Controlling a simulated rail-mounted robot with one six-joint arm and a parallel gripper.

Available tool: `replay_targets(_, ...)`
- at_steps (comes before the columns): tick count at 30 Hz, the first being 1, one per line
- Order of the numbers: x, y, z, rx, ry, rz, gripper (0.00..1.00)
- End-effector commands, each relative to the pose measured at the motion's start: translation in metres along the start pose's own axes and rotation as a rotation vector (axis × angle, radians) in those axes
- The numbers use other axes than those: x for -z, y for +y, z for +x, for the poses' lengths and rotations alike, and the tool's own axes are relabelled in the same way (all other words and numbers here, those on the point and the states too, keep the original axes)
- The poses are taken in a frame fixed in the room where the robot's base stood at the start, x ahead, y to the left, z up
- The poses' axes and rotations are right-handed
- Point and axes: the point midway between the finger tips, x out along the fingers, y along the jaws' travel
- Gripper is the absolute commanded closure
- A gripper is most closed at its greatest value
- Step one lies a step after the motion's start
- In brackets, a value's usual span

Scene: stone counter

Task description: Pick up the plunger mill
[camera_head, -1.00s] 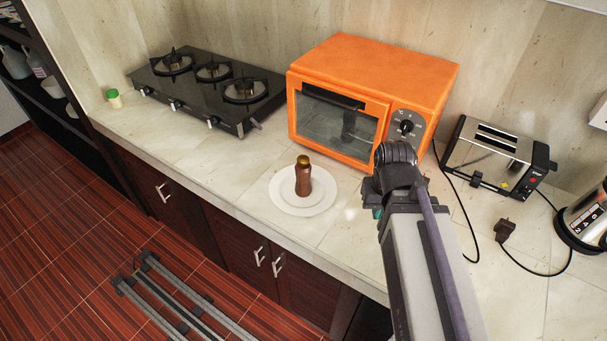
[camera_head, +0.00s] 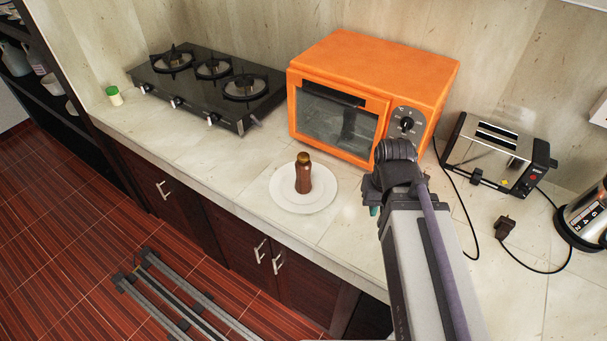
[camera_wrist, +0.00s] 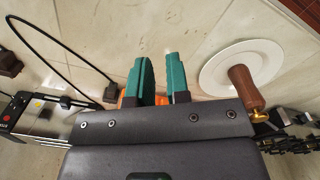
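The plunger mill (camera_head: 303,174) is a brown, waisted wooden mill with a brass-coloured top. It stands upright on a round white plate (camera_head: 328,203) on the counter. In the wrist view the mill (camera_wrist: 246,90) and the plate (camera_wrist: 212,74) lie to the right of my gripper (camera_wrist: 159,58). Its two green fingers are apart with nothing between them, and they do not touch the mill. In the head view my arm hides most of the gripper; only a bit of teal (camera_head: 374,211) shows, right of the plate.
An orange toaster oven (camera_head: 375,60) stands behind the plate. A black gas stove (camera_head: 210,85) is at the back left, with a small green-capped jar (camera_head: 114,96) beside it. A toaster (camera_head: 495,155) and a loose plug (camera_head: 504,228) are at the right. Counter around the plate is clear.

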Motion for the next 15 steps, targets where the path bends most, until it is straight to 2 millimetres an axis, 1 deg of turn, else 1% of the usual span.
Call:
replay_targets(1,0.0000,0.0000,0.0000,0.000,0.000,0.000,0.79)
replay_targets(2,0.0000,0.0000,0.0000,0.000,0.000,0.000,0.76)
replay_targets(15,0.0000,0.0000,0.0000,0.000,0.000,0.000,0.34)
